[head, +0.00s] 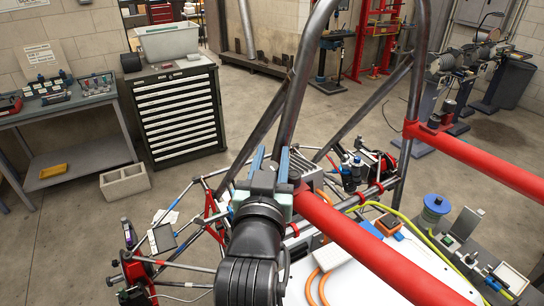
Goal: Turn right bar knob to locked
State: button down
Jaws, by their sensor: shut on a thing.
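Two red bars show in the head view: a near one (365,240) running from the frame tube to the lower right, and a far one (480,165) at the right. A dark round knob (433,121) stands on top of the far bar's end. My gripper (271,167) is at the upper left end of the near bar, beside the upright frame tube. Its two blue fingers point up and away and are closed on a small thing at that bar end. This seems to be the near bar's knob, mostly hidden by the fingers. I cannot read its turned position.
The grey frame tube (286,110) rises right next to my gripper. Thin chassis tubes and red brackets lie below left. A panel with yellow and orange hoses (420,235) and a blue spool (435,208) sits right.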

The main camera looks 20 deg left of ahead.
jog(key=shift+n+g+y, duration=0.3)
jog(key=shift+n+y, duration=0.2)
jog(key=shift+y, duration=0.2)
jog(key=shift+a+f+n+g+y+b, duration=0.1)
jog(key=shift+n+g+y+b, duration=0.25)
jog(key=shift+n+y, duration=0.25)
jog(key=n+y+b, duration=0.1)
jog(key=g+y+b, duration=0.1)
jog(key=b, duration=0.1)
jog(key=n+g+y+b, duration=0.1)
jog(key=y, duration=0.1)
jog(key=shift+s+a+f+n, duration=0.2)
jog(key=shift+a+f+n, duration=0.05)
jog(key=shift+a+n, duration=0.05)
jog(key=shift+s+a+r+n+g+y+b, duration=0.1)
jog(key=shift+s+a+n+g+y+b, duration=0.05)
jog(key=shift+n+g+y+b, duration=0.7)
jog(key=shift+s+a+r+n+g+y+b, duration=0.15)
jog(key=shift+n+g+y+b, duration=0.4)
jog(key=shift+g+b, duration=0.5)
jog(key=shift+s+a+n+g+y+b, duration=0.15)
jog(key=shift+n+g+y+b, duration=0.6)
jog(key=shift+b, duration=0.45)
jog(key=c, duration=0.5)
grip_release()
